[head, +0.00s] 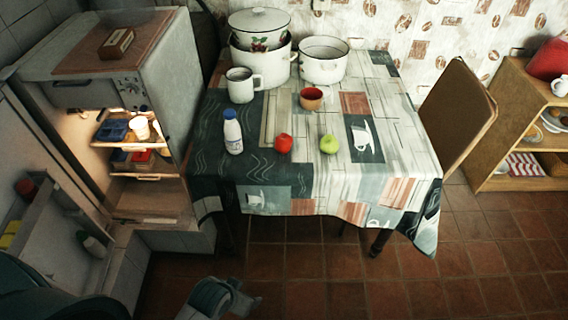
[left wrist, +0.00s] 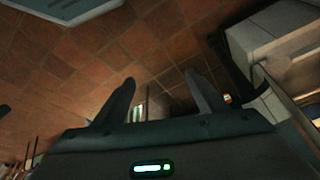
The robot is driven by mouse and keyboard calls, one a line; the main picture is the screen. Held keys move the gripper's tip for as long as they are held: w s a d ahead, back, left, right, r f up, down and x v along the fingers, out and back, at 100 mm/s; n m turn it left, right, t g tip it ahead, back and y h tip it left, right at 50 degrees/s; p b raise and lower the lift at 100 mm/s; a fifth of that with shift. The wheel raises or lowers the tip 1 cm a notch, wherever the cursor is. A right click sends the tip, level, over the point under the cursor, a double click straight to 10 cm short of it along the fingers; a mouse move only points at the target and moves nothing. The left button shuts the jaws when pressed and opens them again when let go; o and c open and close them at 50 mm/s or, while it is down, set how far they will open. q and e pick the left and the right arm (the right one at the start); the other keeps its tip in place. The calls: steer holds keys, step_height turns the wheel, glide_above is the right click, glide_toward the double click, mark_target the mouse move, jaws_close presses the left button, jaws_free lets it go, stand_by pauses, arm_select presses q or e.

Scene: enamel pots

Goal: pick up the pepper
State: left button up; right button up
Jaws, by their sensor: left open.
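A small round red item (head: 283,143), which may be the pepper, sits on the cloth near the front edge of the table; its exact kind is too small to tell. A round green item (head: 328,143), like an apple, lies just right of it. My left gripper (head: 246,302) is low over the floor in front of the table, well below and apart from both. In the left wrist view its two fingers (left wrist: 162,88) are spread with nothing between them. My right gripper is not in view.
An open fridge (head: 150,205) stands left, a chair (head: 457,112) right. The tiled floor (head: 300,275) in front is clear.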

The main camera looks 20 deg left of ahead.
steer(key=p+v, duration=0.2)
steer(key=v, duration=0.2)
arm_select(q)
steer(key=w+r, duration=0.4)
steer(key=r, duration=0.8)
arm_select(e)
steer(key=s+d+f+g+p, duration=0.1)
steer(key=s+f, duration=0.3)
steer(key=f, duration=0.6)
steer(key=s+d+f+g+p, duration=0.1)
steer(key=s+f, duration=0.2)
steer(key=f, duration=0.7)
arm_select(q)
glide_toward(281, 139)
steer(key=s+v, duration=0.1)
steer(key=v, duration=0.5)
steer(key=shift+n+t+b, duration=0.3)
steer(key=shift+n, duration=0.1)
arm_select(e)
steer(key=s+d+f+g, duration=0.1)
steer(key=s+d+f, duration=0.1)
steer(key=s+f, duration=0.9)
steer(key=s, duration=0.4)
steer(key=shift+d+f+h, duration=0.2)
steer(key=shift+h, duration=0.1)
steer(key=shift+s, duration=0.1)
